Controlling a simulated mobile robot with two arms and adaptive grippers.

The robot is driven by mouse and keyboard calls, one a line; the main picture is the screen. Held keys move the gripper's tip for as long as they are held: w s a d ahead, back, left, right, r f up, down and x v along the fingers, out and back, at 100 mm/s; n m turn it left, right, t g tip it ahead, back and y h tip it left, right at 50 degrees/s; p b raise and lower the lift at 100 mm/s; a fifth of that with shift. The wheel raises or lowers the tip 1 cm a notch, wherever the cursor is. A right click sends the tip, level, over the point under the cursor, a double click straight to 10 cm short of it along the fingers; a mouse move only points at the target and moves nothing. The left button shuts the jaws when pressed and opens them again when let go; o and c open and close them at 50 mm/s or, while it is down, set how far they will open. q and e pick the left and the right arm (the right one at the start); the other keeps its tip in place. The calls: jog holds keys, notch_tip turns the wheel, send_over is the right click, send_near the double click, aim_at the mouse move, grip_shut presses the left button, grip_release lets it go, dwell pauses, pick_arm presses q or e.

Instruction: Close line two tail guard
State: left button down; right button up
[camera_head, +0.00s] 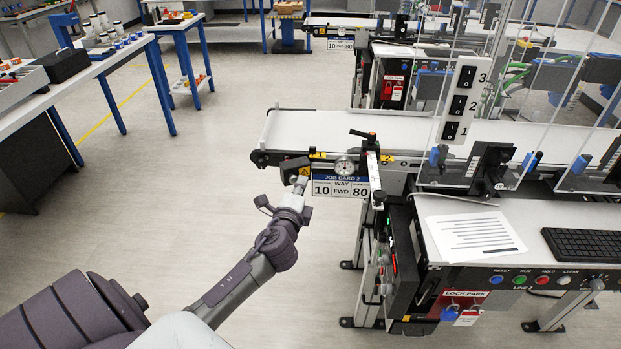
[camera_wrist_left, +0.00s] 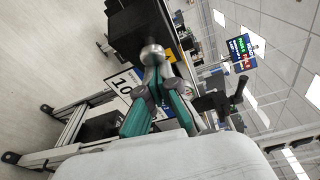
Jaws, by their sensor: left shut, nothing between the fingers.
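The line two conveyor (camera_head: 300,128) has a white belt, and its tail end is at the left. A small dark block with a yellow label, apparently the tail guard (camera_head: 290,165), sits at the near side of that end. I cannot tell whether it is fully closed. My left gripper (camera_head: 300,187) is just below it. In the left wrist view, the green-sided fingers (camera_wrist_left: 154,72) are together and empty, with their tips at a round silver knob (camera_wrist_left: 152,54) in front of the dark block (camera_wrist_left: 133,32). I cannot tell if they touch. My right gripper is out of view.
A job card (camera_head: 338,188) reading 10 FWD 80 hangs right of my gripper, below a round gauge (camera_head: 345,166). A control desk with paper (camera_head: 472,236) and a keyboard (camera_head: 585,245) stands at right. The floor left of the conveyor is clear.

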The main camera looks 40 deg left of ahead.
aim_at(290, 177)
pick_arm(q)
jog(key=a+m+h, duration=0.1)
jog(key=a+m+t+h, duration=0.1)
jog(key=h, duration=0.1)
jog(key=shift+s+m+h, duration=0.3)
jog(key=shift+s, duration=0.1)
jog(key=shift+s+a, duration=0.1)
jog(key=shift+a, duration=0.95)
jog(key=shift+s, duration=0.1)
jog(key=shift+s+f, duration=0.1)
jog(key=shift+s, duration=0.25)
jog(key=v, duration=1.1)
jog(key=shift+d, duration=0.35)
jog(key=shift+f, duration=0.1)
